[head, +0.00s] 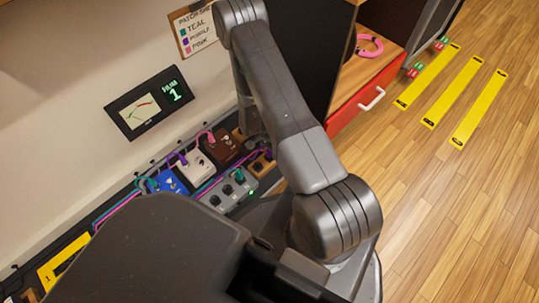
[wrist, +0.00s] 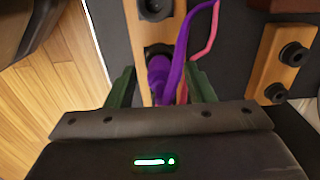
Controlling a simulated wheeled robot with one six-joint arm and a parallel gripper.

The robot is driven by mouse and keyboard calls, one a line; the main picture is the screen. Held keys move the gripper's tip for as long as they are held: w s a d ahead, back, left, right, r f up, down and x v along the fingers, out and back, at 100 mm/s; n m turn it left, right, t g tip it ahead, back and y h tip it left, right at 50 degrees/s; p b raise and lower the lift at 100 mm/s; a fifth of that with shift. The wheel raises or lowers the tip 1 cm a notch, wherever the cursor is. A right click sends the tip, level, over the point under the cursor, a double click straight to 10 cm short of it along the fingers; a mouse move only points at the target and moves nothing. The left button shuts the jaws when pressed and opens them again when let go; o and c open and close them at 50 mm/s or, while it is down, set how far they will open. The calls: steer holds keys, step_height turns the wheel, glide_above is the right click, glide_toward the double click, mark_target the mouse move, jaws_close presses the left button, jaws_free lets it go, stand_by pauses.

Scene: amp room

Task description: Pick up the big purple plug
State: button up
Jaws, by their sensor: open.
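The big purple plug (wrist: 159,72) shows in the wrist view, at a black socket on a wooden strip (wrist: 142,40). Its purple cable (wrist: 203,45) curves up and to the right. My gripper (wrist: 162,84) is open, with one dark green finger on each side of the plug. Gaps show between the fingers and the plug, so it is not gripped. The plug's lower end is partly hidden by the gripper body, and I cannot tell how deep it sits. In the head view my arm hides the gripper and this plug.
A second wooden strip with black sockets (wrist: 283,70) lies to the right, and a pink cable (wrist: 206,32) runs close beside the purple one. In the head view, pedals (head: 198,168) and cables crowd the board by the wall. Open wooden floor (head: 460,200) lies right.

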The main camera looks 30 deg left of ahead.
steer(key=shift+f, duration=0.65)
steer(key=shift+r, duration=0.1)
jaws_close()
